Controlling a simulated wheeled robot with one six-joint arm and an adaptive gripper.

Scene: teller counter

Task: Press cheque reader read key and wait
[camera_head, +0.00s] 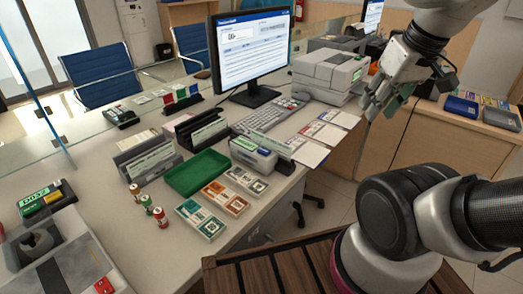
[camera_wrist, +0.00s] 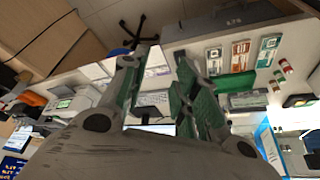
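A small grey-white desktop device with a green label (camera_head: 253,153) stands on the counter right of the green tray; it looks like the cheque reader, but I cannot be sure. Its read key is too small to make out. My gripper (camera_head: 379,106) is raised at the upper right, past the counter's right edge and well apart from that device. In the wrist view my gripper (camera_wrist: 167,55) shows two green-padded fingers with a gap between them, holding nothing.
A monitor (camera_head: 250,50), keyboard (camera_head: 267,116) and printer (camera_head: 330,72) stand farther back. The green tray (camera_head: 196,174), card sets (camera_head: 226,198), slip holders (camera_head: 148,158) and small red-green stacks (camera_head: 147,204) crowd the middle. A grey machine (camera_head: 60,262) is at lower left. Papers (camera_head: 322,132) lie along the right edge.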

